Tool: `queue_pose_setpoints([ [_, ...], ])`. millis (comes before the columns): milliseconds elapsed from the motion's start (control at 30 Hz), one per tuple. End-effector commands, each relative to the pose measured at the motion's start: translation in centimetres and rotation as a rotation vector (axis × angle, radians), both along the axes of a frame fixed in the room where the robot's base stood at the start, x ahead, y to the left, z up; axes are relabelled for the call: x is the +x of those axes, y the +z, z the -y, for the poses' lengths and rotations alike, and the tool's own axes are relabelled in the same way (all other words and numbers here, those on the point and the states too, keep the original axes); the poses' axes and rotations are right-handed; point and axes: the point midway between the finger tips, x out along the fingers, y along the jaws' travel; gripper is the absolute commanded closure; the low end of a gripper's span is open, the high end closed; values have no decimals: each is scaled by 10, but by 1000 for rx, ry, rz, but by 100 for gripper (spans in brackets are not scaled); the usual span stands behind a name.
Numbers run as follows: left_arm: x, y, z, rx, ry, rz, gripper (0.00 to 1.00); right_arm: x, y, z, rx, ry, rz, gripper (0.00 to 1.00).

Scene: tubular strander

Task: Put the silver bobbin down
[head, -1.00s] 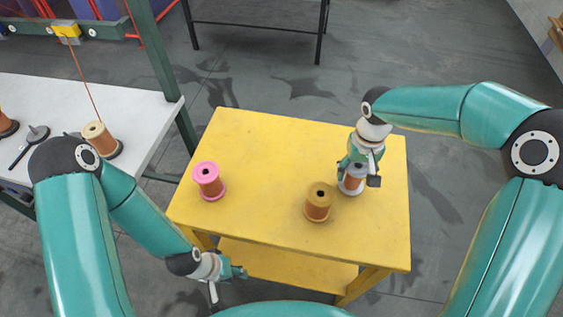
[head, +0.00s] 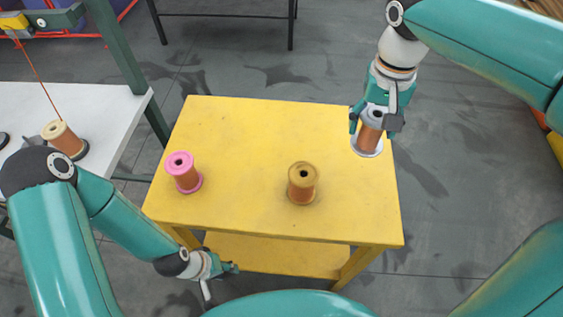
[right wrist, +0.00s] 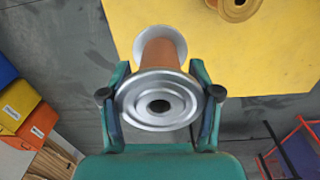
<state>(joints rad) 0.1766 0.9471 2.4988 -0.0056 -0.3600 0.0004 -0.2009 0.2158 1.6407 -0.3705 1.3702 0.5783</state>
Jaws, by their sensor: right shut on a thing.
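The silver bobbin (head: 369,138) has silver-grey flanges and a copper-coloured winding. My right gripper (head: 376,121) is shut on its upper end, over the right side of the yellow table (head: 240,130). In the right wrist view the bobbin's near flange (right wrist: 158,102) sits between the two fingers of the right gripper (right wrist: 160,95). Its far flange lies over the table's edge area; whether it touches the tabletop I cannot tell. My left gripper (head: 225,268) hangs low in front of the table, away from the bobbins; its jaw state is unclear.
A gold bobbin (head: 302,183) stands upright on the table, left of the silver one. A pink-flanged bobbin (head: 183,172) stands at the table's left. A white table (head: 95,105) with another bobbin (head: 64,139) is at far left. The tabletop's back middle is clear.

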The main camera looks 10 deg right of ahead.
Motion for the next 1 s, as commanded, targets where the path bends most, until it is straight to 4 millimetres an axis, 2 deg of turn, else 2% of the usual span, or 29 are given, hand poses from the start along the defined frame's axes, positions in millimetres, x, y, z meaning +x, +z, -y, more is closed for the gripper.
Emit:
queue_pose_setpoints([
  [33,0,-11,0,0,0,0,60,-12,11,4,8,-31,9,77],
  [100,0,-16,0,0,0,0,60,-26,26,8,14,-65,6,77],
  [200,0,-18,0,0,0,0,60,-40,39,11,20,-93,0,77],
  [333,0,-18,0,0,0,1,60,-45,43,12,21,-103,-6,77],
  [433,0,-19,0,0,0,1,60,-44,36,13,20,-103,-7,77],
  [567,0,-25,0,0,0,1,60,-45,12,13,19,-103,-10,77],
  [900,0,-38,0,0,0,1,60,-45,-77,13,19,-103,-11,77],
  [1000,0,-40,0,0,0,1,60,-45,-97,13,19,-102,-9,77],
])
